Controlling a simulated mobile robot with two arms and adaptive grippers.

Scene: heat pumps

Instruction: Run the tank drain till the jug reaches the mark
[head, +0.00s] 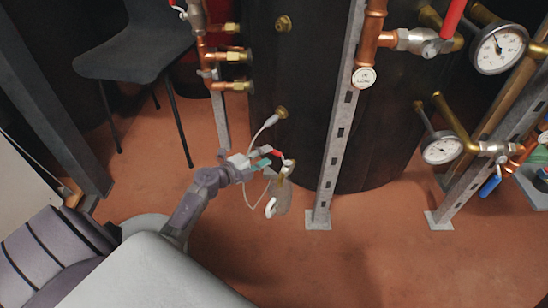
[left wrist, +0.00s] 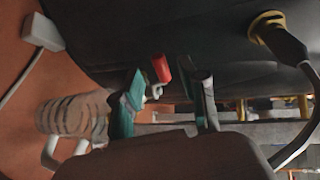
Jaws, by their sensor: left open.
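The dark tank (head: 300,130) stands at the centre in the head view. A red drain lever (head: 276,153) shows low in front of it, and also in the left wrist view (left wrist: 160,68). My left gripper (head: 264,157) is open beside the lever; its teal-padded fingers (left wrist: 168,100) stand apart with the lever near the gap. I cannot tell whether they touch it. My right gripper is not in view.
A grey steel upright (head: 336,130) stands just right of the jug. Copper pipes with gauges (head: 498,47) fill the right side. A dark chair (head: 135,50) is at the back left. A pale cable (head: 262,130) runs near my gripper. The floor around the jug looks clear.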

